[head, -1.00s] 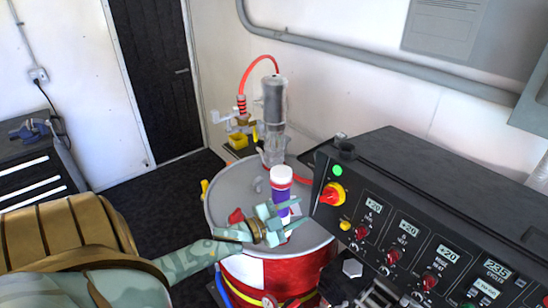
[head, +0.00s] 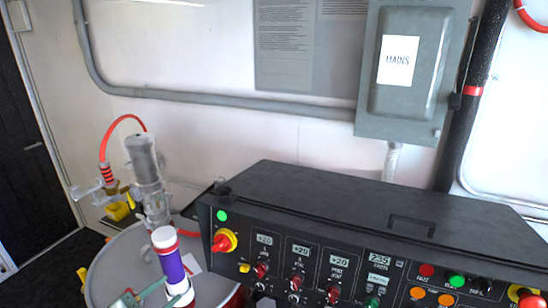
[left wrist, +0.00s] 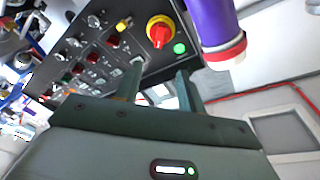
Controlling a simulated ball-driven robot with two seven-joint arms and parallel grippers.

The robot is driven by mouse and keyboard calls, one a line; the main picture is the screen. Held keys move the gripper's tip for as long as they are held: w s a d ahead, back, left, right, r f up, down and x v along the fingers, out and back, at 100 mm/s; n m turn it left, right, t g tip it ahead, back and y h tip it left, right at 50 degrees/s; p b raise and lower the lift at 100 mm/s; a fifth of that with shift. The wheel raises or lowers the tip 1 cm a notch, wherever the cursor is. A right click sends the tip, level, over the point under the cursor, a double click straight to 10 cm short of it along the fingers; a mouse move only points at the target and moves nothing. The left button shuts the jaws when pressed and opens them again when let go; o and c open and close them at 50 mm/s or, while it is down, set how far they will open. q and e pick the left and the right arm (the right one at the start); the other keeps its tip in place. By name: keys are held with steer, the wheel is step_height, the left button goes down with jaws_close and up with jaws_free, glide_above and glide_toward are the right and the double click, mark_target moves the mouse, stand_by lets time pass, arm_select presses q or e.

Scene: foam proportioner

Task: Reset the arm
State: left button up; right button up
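A bottle with a purple label and white cap (head: 173,266) stands upright on the grey drum top (head: 108,266) in the head view. My left gripper (head: 145,297) shows only partly at the bottom edge, at the bottle's lower left. In the left wrist view its two fingers (left wrist: 160,72) are apart with nothing held between them. The purple bottle (left wrist: 216,28) is outside the fingers there, to their right. I cannot tell whether a finger touches it. My right gripper is not in view.
The black control console (head: 345,215) with a red and yellow knob (head: 223,241) stands right of the bottle. A grey pump (head: 144,162) with a red hose rises behind the bottle. A grey mains box (head: 417,70) and conduit are on the wall.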

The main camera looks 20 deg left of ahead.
arm_select(q)
steer(key=s+a+f+n+g+y+b, duration=0.25)
steer(key=s+f, duration=0.25)
steer(key=f, duration=0.6)
steer(key=s+a+f+n+g+y+b, duration=0.1)
steer(key=s+a+f+n+g+y, duration=0.2)
steer(key=f, duration=0.8)
steer(key=s+a+f+n+g+y+b, duration=0.1)
steer(key=s+f+g, duration=0.2)
steer(key=s+f, duration=0.5)
steer(key=s+d+f+n+g+b, duration=0.1)
steer(key=s+d+f+g+b, duration=0.25)
steer(key=s+f, duration=0.55)
steer(key=s+d+f+n+g+b, duration=0.1)
steer(key=s+d+f+g+b, duration=0.2)
steer(key=f, duration=0.9)
steer(key=s+d+f+g+h+b, duration=0.1)
steer(key=s+d+f+h+b, duration=0.1)
steer(key=s+d+f+b, duration=0.5)
steer(key=d+f, duration=0.3)
steer(key=d, duration=0.3)
steer(key=shift+s+d+f+g, duration=0.15)
steer(key=shift+f+g, duration=0.15)
steer(key=shift+f, duration=0.05)
